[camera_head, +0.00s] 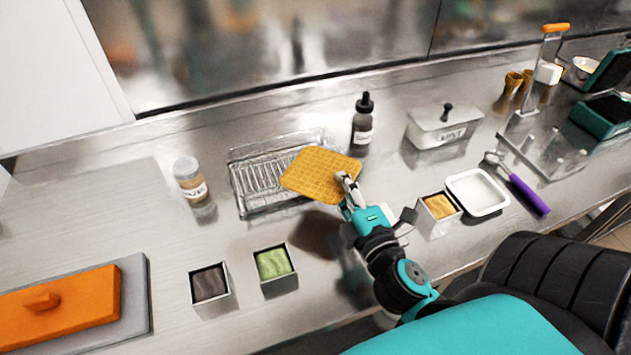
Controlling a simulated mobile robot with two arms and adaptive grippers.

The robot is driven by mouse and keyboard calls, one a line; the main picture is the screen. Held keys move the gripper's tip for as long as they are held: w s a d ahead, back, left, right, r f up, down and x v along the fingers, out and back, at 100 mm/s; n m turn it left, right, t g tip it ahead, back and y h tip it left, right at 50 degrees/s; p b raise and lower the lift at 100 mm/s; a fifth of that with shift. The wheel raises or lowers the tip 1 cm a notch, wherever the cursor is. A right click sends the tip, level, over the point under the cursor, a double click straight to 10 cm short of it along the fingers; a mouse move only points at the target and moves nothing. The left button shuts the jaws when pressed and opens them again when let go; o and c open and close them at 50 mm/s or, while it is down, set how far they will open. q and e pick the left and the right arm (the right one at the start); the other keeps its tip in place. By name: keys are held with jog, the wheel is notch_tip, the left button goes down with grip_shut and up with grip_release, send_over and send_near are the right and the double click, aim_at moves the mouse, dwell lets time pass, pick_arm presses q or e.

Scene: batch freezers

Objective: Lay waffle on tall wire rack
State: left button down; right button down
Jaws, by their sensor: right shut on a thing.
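A golden, roughly square waffle (316,172) is held by its right edge in my right gripper (346,183), which is shut on it. The waffle overlaps the right part of the wire rack (262,183) in the head view and hides that part. A dark shadow lies on the counter below the waffle, so it seems to be above the rack; whether it touches the rack I cannot tell. The left part of the rack is bare, with its wire bars showing. My left gripper is not in view.
A dark dropper bottle (363,125) stands right behind the waffle. A labelled jar (190,180) is left of the rack. Small tubs with dark (210,287), green (275,268) and yellow (438,208) contents stand in front. A white dish (477,192) is at right.

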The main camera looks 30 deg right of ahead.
aim_at(308, 157)
jog(key=w, duration=0.2)
jog(key=w+a, duration=0.1)
jog(key=w+a+p, duration=0.1)
jog(key=w, duration=0.1)
jog(key=shift+w+a+f, duration=0.15)
jog(key=shift+w+f, duration=0.1)
jog(key=shift+w, duration=0.05)
notch_tip(308, 157, down, 4)
jog(key=shift+a+r+b, duration=0.1)
jog(key=shift+r+b, duration=0.1)
jog(key=shift+b, duration=0.4)
jog(key=c, duration=1.5)
grip_release()
